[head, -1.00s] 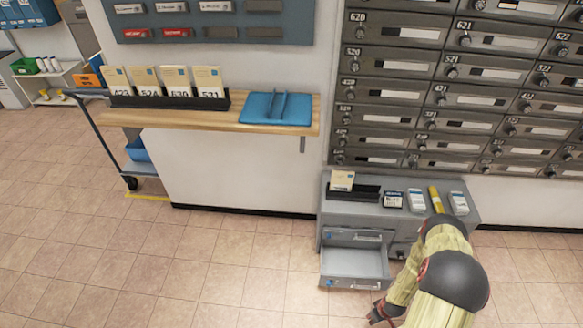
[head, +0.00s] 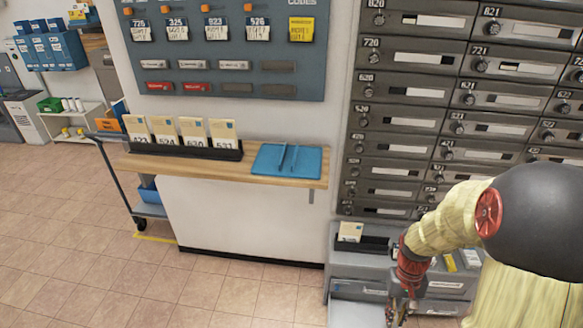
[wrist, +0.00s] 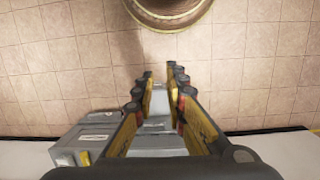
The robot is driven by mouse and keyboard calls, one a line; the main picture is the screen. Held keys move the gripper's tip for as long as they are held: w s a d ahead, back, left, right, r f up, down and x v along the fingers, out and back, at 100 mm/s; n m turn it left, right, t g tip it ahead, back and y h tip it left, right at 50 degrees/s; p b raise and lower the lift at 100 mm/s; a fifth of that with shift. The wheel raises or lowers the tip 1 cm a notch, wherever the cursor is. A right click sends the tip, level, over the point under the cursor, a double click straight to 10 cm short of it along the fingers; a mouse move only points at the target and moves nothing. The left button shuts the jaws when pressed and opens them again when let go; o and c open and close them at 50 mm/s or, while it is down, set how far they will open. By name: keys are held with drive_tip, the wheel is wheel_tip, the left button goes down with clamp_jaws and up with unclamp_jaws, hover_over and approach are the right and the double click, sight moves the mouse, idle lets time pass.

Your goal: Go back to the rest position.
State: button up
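My gripper (head: 398,314) hangs low in the head view, in front of the grey drawer cabinet (head: 345,265). In the wrist view its two fingers (wrist: 160,72) stand apart with a gap and nothing held between them. Tiled floor and grey cabinet surfaces show beyond and between the fingers. My arm is bent and covers the right part of the cabinet in the head view. An open lower drawer (head: 352,316) shows at the bottom edge, partly cut off.
A wall of mailboxes (head: 410,120) rises behind the arm. A wooden counter (head: 225,172) holds a rack of cards (head: 180,148) and a blue tray (head: 305,165). A small card holder (head: 375,243) stands on the cabinet.

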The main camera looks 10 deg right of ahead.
drive_tip(key=s+a+r+n+t+p, duration=0.1)
drive_tip(key=a+r, duration=0.3)
drive_tip(key=r, duration=0.6)
drive_tip(key=s+a+r+n+t+p, duration=0.1)
drive_tip(key=s+a+r+t, duration=0.2)
drive_tip(key=r, duration=0.8)
drive_tip(key=s+a+r+n+t+p, duration=0.1)
drive_tip(key=s+a+r+t, duration=0.2)
drive_tip(key=a+r, duration=0.4)
wheel_tip(320, 180, up, 3)
drive_tip(key=shift+r+t, duration=0.2)
drive_tip(key=shift+t, duration=0.2)
